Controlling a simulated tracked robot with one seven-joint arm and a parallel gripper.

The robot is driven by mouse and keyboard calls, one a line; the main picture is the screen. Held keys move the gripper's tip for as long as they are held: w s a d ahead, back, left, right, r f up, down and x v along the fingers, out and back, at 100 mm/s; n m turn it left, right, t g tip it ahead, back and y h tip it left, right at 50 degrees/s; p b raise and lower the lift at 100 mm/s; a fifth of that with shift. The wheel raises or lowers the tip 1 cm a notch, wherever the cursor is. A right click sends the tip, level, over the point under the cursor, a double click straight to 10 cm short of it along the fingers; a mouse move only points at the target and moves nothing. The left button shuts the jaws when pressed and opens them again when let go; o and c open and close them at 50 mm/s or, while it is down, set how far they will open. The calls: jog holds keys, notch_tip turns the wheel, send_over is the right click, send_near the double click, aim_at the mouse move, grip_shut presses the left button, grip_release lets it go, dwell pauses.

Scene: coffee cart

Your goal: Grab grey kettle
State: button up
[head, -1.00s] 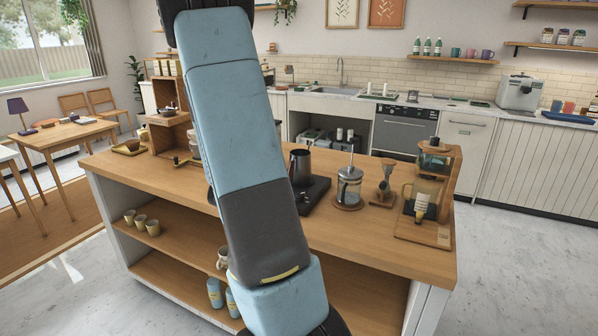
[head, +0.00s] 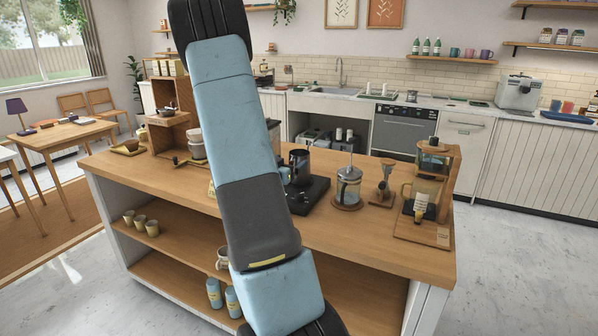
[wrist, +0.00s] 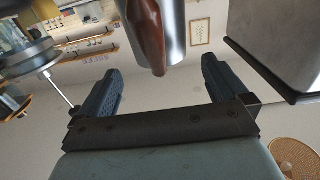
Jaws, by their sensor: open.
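In the wrist view a shiny grey metal body with a brown wooden handle, likely the grey kettle (wrist: 174,28), hangs down from the top edge of the picture. Only part of it shows. My gripper (wrist: 154,68) is open, with its two dark fingers apart. The handle's end lies between the fingertips in the picture; I see no contact, and I cannot tell the depth. In the head view my arm crosses the counter and hides my gripper. I cannot make out the grey kettle there.
The wooden counter (head: 375,240) holds a dark jug (head: 299,166) on a black base, a French press (head: 348,187), a dripper stand (head: 382,185) and a wooden brewing stand (head: 447,180). In the wrist view a grey box-like body (wrist: 280,35) is at right and a glass-and-metal item (wrist: 25,60) at left.

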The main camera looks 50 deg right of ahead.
jog(key=shift+x, duration=2.65)
jog(key=shift+r, duration=0.2)
jog(key=shift+a, duration=0.1)
jog(key=c, duration=1.6)
jog(key=shift+w, duration=0.1)
jog(key=shift+c, duration=0.8)
jog(key=shift+r, duration=0.1)
